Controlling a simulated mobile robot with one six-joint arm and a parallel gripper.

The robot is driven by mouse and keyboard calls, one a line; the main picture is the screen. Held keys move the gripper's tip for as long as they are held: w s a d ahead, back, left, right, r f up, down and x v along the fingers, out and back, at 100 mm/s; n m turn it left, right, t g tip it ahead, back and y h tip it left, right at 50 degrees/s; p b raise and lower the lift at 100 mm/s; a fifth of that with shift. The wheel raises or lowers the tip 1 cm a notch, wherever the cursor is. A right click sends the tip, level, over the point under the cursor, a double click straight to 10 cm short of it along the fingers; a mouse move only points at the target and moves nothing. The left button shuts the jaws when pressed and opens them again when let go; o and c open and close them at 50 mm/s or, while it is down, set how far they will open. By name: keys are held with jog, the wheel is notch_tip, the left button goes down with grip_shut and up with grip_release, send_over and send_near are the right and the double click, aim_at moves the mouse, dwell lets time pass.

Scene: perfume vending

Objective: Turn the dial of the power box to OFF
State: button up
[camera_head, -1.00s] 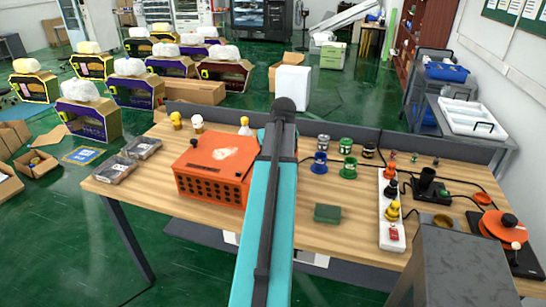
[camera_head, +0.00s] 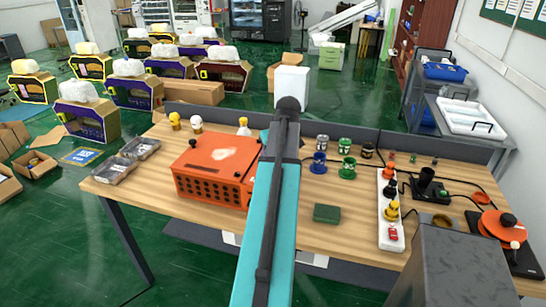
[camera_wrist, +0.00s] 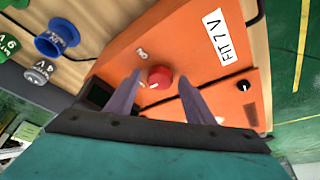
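The orange power box (camera_head: 208,185) sits on the wooden table in the head view, left of my arm. Its face (camera_wrist: 205,60) fills the middle of the wrist view. A round red dial (camera_wrist: 160,76) with a small white mark shows there. My gripper (camera_wrist: 160,79) is open, with one dark finger on each side of the dial and gaps visible between. I cannot tell how deep the fingertips reach. A small lettered label is left of the dial; the dial's setting is not clear. My arm hides the gripper in the head view.
The box also carries a white label (camera_wrist: 214,36) and a small black knob (camera_wrist: 243,86). Blue (camera_head: 318,163) and green (camera_head: 347,168) spools stand right of my arm.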

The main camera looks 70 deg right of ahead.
jog(key=shift+r, duration=0.1)
dwell(0.3)
jog(key=b+v, duration=0.3)
jog(key=v, duration=1)
jog(key=shift+a+r, duration=0.15)
jog(key=shift+r, duration=0.1)
dwell(0.6)
